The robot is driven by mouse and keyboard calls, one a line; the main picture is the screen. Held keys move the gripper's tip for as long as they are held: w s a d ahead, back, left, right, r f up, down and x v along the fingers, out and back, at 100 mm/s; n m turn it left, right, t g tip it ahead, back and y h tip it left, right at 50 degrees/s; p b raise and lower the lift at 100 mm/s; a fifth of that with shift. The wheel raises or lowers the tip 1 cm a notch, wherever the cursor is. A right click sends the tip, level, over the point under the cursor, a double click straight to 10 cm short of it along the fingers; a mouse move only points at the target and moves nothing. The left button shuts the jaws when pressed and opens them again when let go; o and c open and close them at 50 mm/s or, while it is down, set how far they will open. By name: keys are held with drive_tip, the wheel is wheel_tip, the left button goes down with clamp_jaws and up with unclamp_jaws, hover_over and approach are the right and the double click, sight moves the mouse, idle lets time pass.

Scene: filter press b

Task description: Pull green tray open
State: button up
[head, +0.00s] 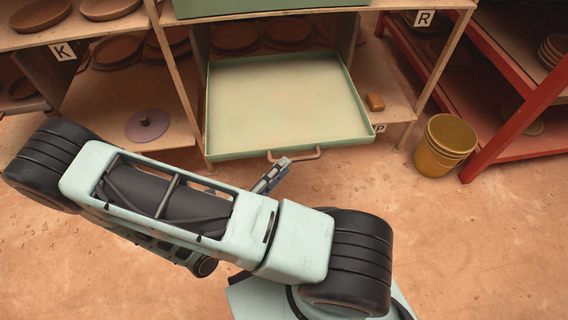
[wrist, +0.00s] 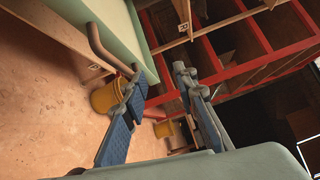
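The green tray (head: 290,100) is a shallow, empty, pale green drawer. In the head view it sticks well out from the wooden shelf unit, over the floor. Its brown bar handle (head: 295,154) is on the front edge. In the wrist view the handle (wrist: 98,42) shows at upper left, with the tray's green side (wrist: 110,25) behind it. My gripper (head: 274,173) is just in front of the handle. In the wrist view its two blue-padded fingers (wrist: 158,74) are apart with nothing between them. The handle lies by the left fingertip, outside the gap; I cannot tell whether they touch.
A yellow bucket (head: 444,145) stands on the floor right of the tray, beside a red shelf rack (head: 500,125). Brown plates and a purple disc (head: 147,125) sit on the wooden shelves. The floor in front is clear.

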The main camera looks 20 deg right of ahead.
drive_tip(key=shift+f+v, duration=0.15)
drive_tip(key=shift+v, duration=0.75)
drive_tip(key=shift+f+v, duration=0.15)
drive_tip(key=shift+v, duration=0.75)
drive_tip(key=shift+d, duration=0.1)
